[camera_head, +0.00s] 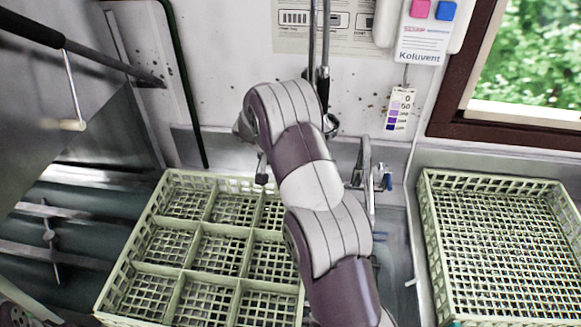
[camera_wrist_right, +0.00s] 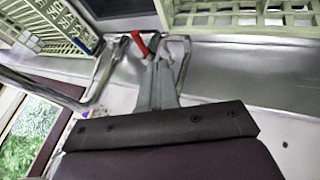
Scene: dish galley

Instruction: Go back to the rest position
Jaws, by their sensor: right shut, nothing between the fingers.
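My right arm (camera_head: 313,190) rises from the bottom of the head view, across the right edge of the divided rack and in front of the sink. Its gripper is hidden or not clear there. In the right wrist view my right gripper (camera_wrist_right: 158,80) is shut and empty, its grey fingers close together near the tap. My left gripper is in neither view.
A pale green divided rack (camera_head: 182,270) stands left of my arm, its compartments empty. An open mesh rack (camera_head: 428,225) stands at the right. Between them is a sink with a metal tap (camera_head: 366,170); a red handle (camera_wrist_right: 139,43) shows in the wrist view.

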